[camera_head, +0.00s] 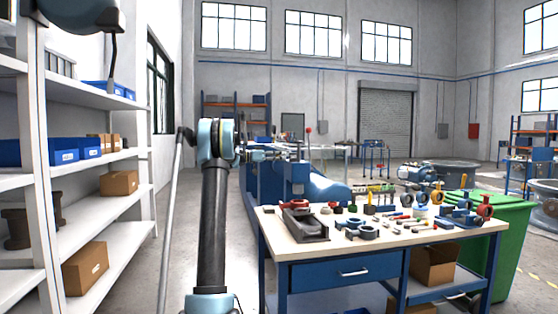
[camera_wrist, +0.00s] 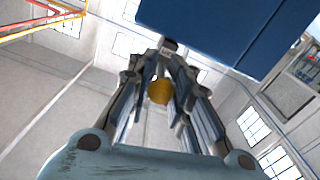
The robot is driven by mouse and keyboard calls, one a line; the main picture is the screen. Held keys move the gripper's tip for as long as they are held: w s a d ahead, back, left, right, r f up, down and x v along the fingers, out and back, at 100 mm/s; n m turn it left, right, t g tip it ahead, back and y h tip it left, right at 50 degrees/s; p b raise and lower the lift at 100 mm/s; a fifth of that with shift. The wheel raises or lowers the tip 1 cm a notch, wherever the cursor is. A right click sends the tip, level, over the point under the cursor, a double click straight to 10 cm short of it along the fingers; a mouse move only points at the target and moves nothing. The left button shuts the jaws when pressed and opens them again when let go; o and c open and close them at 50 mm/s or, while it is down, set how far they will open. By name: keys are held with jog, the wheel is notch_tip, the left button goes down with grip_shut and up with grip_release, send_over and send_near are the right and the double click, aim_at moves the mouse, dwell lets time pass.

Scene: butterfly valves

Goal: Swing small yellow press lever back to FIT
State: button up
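In the wrist view a round yellow knob (camera_wrist: 159,91) shows between the two fingers of my gripper (camera_wrist: 162,75). The fingers stand apart, and I cannot make out contact with the knob. The lever's arm and any FIT mark cannot be made out. In the head view my gripper (camera_head: 262,155) reaches to the right from my arm, close to the blue and grey press-like machine (camera_head: 297,175) behind the table. The yellow knob cannot be picked out there.
A workbench (camera_head: 285,250) with valves and tools stands front right, with a green bin (camera_head: 500,240) beside it. White shelves (camera_head: 100,215) with boxes line the left. A red-knobbed lever (camera_head: 308,131) rises by the machine.

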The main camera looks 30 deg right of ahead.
jog(key=shift+o, duration=1.1)
jog(key=shift+w+f, duration=0.1)
jog(key=shift+f, duration=0.05)
jog(key=v, duration=1.2)
